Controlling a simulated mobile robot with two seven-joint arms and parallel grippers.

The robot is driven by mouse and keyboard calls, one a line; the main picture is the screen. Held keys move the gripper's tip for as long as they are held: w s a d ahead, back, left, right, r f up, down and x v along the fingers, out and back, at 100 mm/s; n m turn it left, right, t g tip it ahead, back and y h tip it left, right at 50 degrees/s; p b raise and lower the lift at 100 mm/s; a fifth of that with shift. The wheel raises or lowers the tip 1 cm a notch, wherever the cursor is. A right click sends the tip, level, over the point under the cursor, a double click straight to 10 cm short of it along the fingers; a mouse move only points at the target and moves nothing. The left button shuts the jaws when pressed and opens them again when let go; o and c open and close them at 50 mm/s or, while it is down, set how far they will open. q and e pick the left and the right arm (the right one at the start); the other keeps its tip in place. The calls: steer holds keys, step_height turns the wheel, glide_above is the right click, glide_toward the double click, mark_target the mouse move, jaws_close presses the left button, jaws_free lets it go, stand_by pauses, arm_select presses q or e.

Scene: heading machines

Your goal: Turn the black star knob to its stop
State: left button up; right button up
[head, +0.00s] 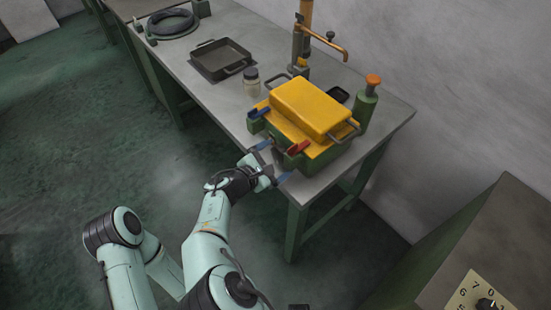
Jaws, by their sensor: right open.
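I cannot clearly make out a black star knob. The green machine (344,150) with a yellow top cover (310,107) stands at the near end of the bench. My left gripper is out of view.
A cabinet with a numbered dial (467,292) is at lower right. The floor left is clear.

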steer(key=shift+w+d, duration=0.1)
steer(key=shift+w, duration=0.05)
steer(key=c, duration=1)
steer(key=m+t+b, duration=0.1)
steer(key=b, duration=0.3)
steer(key=shift+f, duration=0.4)
steer(key=shift+c, duration=0.2)
steer(key=m+t+b, duration=0.1)
steer(key=m+b, duration=0.1)
steer(key=b, duration=0.2)
steer(key=shift+y, duration=0.4)
steer(key=shift+r+m+t+b, duration=0.15)
steer(key=shift+m+t+b, duration=0.25)
steer(key=shift+b, duration=0.5)
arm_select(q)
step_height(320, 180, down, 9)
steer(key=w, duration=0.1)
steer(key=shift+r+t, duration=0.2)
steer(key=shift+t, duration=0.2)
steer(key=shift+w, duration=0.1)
arm_select(e)
steer(key=shift+r, duration=0.1)
